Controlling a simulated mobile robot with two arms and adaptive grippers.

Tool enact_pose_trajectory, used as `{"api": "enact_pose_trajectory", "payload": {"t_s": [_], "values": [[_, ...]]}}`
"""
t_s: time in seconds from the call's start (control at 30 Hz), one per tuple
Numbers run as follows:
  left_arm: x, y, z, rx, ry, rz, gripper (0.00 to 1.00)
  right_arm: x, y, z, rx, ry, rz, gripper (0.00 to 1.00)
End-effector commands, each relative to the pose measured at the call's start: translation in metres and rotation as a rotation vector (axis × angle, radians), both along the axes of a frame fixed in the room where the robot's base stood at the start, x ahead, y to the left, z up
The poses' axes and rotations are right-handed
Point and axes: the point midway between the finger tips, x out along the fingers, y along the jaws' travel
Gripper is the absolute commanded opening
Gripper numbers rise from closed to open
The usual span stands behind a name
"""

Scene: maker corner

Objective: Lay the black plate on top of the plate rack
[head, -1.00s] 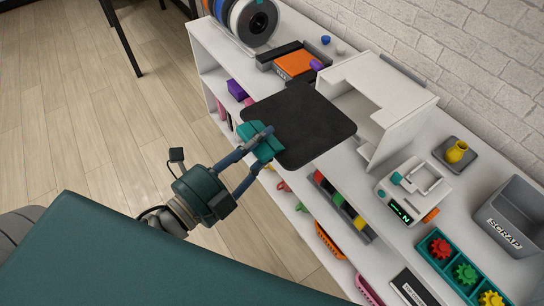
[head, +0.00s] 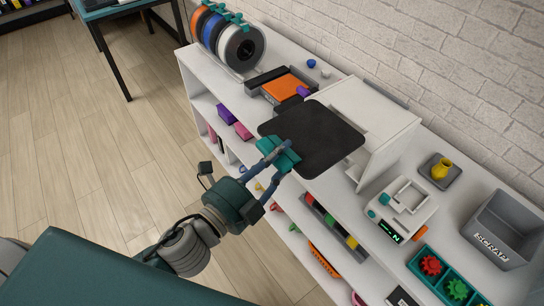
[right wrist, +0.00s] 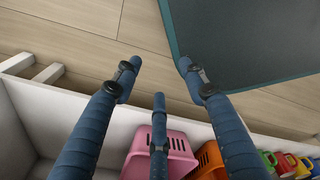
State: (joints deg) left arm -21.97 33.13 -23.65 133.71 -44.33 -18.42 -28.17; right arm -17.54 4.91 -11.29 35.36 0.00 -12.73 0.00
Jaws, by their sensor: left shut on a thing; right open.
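The black plate (head: 318,138) is a thin dark square with rounded corners, held out flat in the head view. My left gripper (head: 279,156) is shut on its near left edge with teal fingertips. The plate rack (head: 378,113) appears to be the white box-like stand on the shelf top, open at the side facing the plate. The plate's far right part overlaps the rack in the picture and hides some of it; I cannot tell whether they touch. My right gripper (right wrist: 159,78) is open and empty in the right wrist view.
An orange-and-black device (head: 286,88) and filament spools (head: 238,46) stand left of the rack. A pink basket (right wrist: 172,150) lies below my right gripper.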

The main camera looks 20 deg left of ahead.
Motion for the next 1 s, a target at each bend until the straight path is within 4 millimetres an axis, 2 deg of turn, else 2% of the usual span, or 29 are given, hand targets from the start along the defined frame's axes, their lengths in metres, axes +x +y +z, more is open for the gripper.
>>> {"api": "enact_pose_trajectory", "payload": {"t_s": [0.23,0.6,1.0], "values": [[0.017,-0.013,0.003,0.000,-0.003,-0.001,0.00,0.008,0.002,0.009,0.003,-0.012,0.000,0.42],[0.041,-0.030,0.002,0.000,-0.003,-0.001,0.00,0.009,0.012,0.017,0.014,-0.013,0.000,0.42],[0.067,-0.049,0.001,0.000,-0.002,-0.001,0.00,0.008,0.010,0.022,0.012,-0.012,0.002,0.42]]}}
